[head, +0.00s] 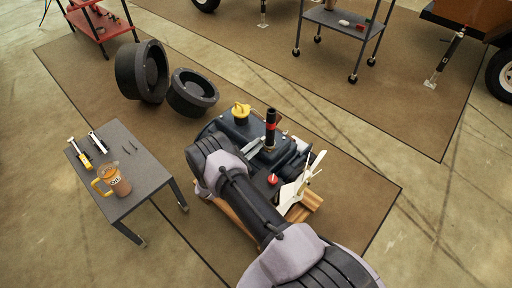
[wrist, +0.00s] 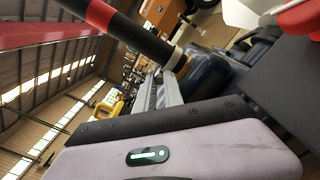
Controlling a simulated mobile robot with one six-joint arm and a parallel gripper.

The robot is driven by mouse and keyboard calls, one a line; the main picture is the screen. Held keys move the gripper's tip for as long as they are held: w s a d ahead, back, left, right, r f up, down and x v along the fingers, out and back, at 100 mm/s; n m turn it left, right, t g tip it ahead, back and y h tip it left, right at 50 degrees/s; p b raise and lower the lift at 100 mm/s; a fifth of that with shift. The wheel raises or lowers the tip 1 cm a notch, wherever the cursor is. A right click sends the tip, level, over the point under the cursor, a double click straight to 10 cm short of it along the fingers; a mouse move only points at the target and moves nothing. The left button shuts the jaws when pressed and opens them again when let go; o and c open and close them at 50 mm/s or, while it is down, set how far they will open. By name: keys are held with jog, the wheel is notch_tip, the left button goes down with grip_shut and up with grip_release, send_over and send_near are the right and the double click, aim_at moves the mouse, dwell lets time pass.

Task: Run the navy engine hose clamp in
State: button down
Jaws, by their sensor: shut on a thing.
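The navy engine (head: 216,126) stands on a wooden pallet, and my arm covers much of it in the head view. A black and red upright tool (head: 270,127) stands over the engine; its black and red shaft with a tan collar also shows in the wrist view (wrist: 125,26). My gripper (head: 258,149) is shut on the tool near its lower part. In the wrist view, the gripper's grey fingers (wrist: 165,91) reach toward the collar. The hose clamp and the tool's lower tip are hidden, so I cannot tell whether they touch.
A yellow cap (head: 241,111), a red cap (head: 272,180) and a cream fan (head: 296,190) surround my gripper closely. A grey table (head: 148,176) with tools and an orange jug (head: 113,181) stands left. Brown mat is clear to the right.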

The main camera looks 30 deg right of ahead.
jog(key=shift+m+b, duration=0.3)
jog(key=shift+m, duration=0.7)
jog(key=c, duration=1.7)
grip_release()
jog(key=shift+a, duration=0.15)
jog(key=shift+c, duration=0.2)
jog(key=p+v, duration=0.3)
jog(key=v, duration=1.4)
jog(key=shift+a+p, duration=0.15)
jog(key=shift+p, duration=0.2)
jog(key=shift+s, duration=0.1)
